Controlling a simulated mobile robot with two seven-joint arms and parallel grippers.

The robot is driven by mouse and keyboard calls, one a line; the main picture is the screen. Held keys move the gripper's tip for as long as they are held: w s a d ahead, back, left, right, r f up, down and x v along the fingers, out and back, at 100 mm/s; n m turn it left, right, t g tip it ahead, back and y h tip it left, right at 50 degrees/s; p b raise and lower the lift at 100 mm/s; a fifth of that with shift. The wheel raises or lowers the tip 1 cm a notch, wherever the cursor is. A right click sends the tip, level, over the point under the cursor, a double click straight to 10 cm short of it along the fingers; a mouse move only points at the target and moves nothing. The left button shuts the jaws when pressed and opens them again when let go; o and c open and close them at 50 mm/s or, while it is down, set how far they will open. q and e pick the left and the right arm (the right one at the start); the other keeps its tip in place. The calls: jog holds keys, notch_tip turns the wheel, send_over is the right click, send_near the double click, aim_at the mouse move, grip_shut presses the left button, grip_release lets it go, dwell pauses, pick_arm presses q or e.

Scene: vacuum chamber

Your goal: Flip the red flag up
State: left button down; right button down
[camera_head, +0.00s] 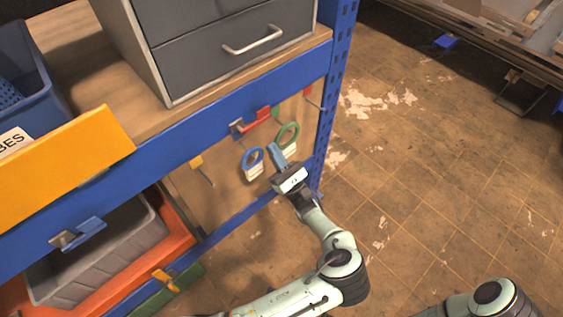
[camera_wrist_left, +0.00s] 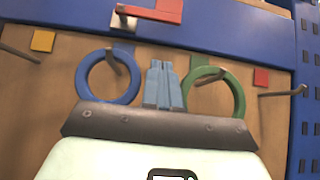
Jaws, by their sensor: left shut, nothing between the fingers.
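The red flag (camera_head: 256,119) sits on a metal bracket at the front of the blue shelf beam and points sideways to the right. In the left wrist view the red flag (camera_wrist_left: 168,10) is cut by the top edge, with its metal bracket (camera_wrist_left: 124,18) at its left. My left gripper (camera_head: 274,152) is below and slightly right of the flag, apart from it. Its blue fingers (camera_wrist_left: 162,85) are together and empty, pointing up towards the beam. My right gripper is not in view; only part of that arm shows at bottom right.
A blue ring (camera_head: 252,158) and a green ring (camera_head: 289,136) hang from hooks on the board behind my left gripper. A blue flag (camera_head: 84,231) is on the beam further left. A blue upright post (camera_head: 338,75) stands right. Open floor lies beyond.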

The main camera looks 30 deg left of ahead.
pick_arm(q)
notch_tip(320, 180, up, 6)
jog(key=a, duration=0.2)
jog(key=shift+w+r, duration=0.2)
jog(key=shift+w, duration=0.25)
jog(key=shift+a+p, duration=0.1)
jog(key=shift+p, duration=0.2)
